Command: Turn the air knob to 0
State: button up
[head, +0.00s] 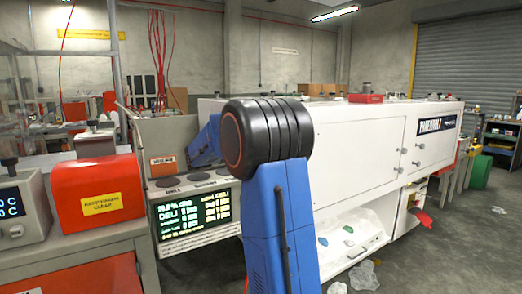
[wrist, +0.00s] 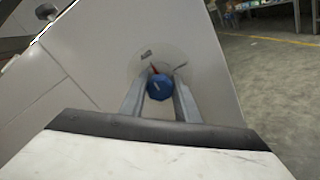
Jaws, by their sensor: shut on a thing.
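The air knob (wrist: 159,87) is a blue, faceted knob with a pale pointer line, set on a round plate (wrist: 176,58) on a pale machine panel. A small red mark and dark marks show on the plate above the knob. My gripper (wrist: 160,92) is shut on the knob in the wrist view, one grey finger on each side. The number that the pointer stands at is too small to read. In the head view my blue arm hides the gripper and the knob.
A large white machine (head: 365,140) fills the middle and right of the head view. A lit display panel (head: 195,214) and a red box (head: 97,192) on a bench stand to the left. Open floor (head: 460,240) lies at the right. Plastic scraps (head: 364,275) lie at the machine's foot.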

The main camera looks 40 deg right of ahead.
jog(key=shift+f, duration=0.1)
dwell(0.4)
jog(key=o, duration=1)
jog(key=shift+o, duration=0.2)
jog(key=shift+a, duration=0.1)
jog(key=v, duration=1.2)
